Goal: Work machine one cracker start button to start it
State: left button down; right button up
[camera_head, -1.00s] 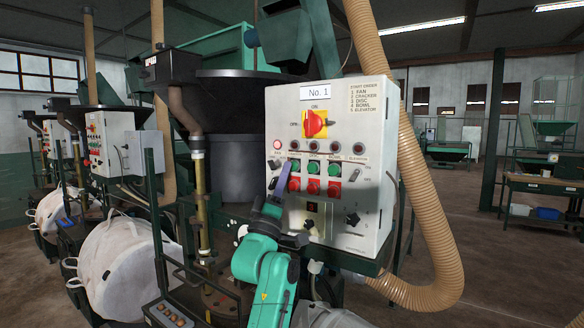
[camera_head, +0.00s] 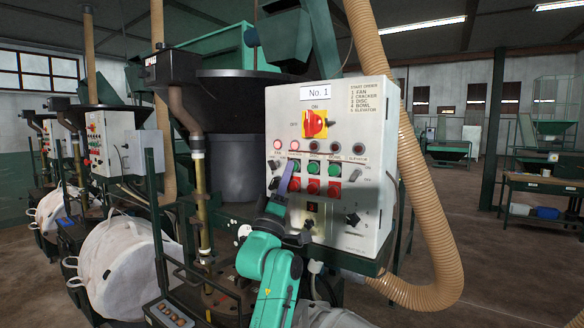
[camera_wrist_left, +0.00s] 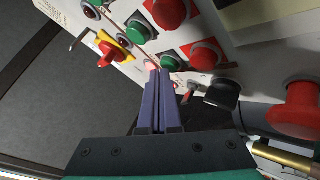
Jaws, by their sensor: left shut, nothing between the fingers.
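The machine one control panel (camera_head: 340,215) is a light grey box marked "No. 1". Its cracker start button (camera_head: 297,166) is green, second from left under the lamps, partly covered by my gripper. The cracker lamp (camera_head: 295,146) above it glows pink, like the fan lamp (camera_head: 277,145). My left gripper (camera_head: 289,165) is shut and empty, its tips at the panel beside the cracker button. In the left wrist view, the shut fingers (camera_wrist_left: 160,75) end close to a green button (camera_wrist_left: 171,60) and a lit pink lamp (camera_wrist_left: 152,65); contact is unclear. My right gripper is out of view.
A red rotary switch on a yellow plate (camera_head: 315,124) sits above the lamps. Red stop buttons (camera_head: 313,186) sit below the green ones. A ribbed tan hose (camera_head: 440,230) hangs right of the panel. White bulk bags (camera_head: 130,265) stand at left. Floor is open at right.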

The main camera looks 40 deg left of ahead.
pick_arm(q)
jog(key=shift+w, duration=0.15)
dwell(0.4)
jog(key=shift+s, duration=0.8)
jog(key=s+b, duration=0.1)
jog(key=s, duration=0.4)
jog(key=shift+f, duration=0.1)
dwell(0.6)
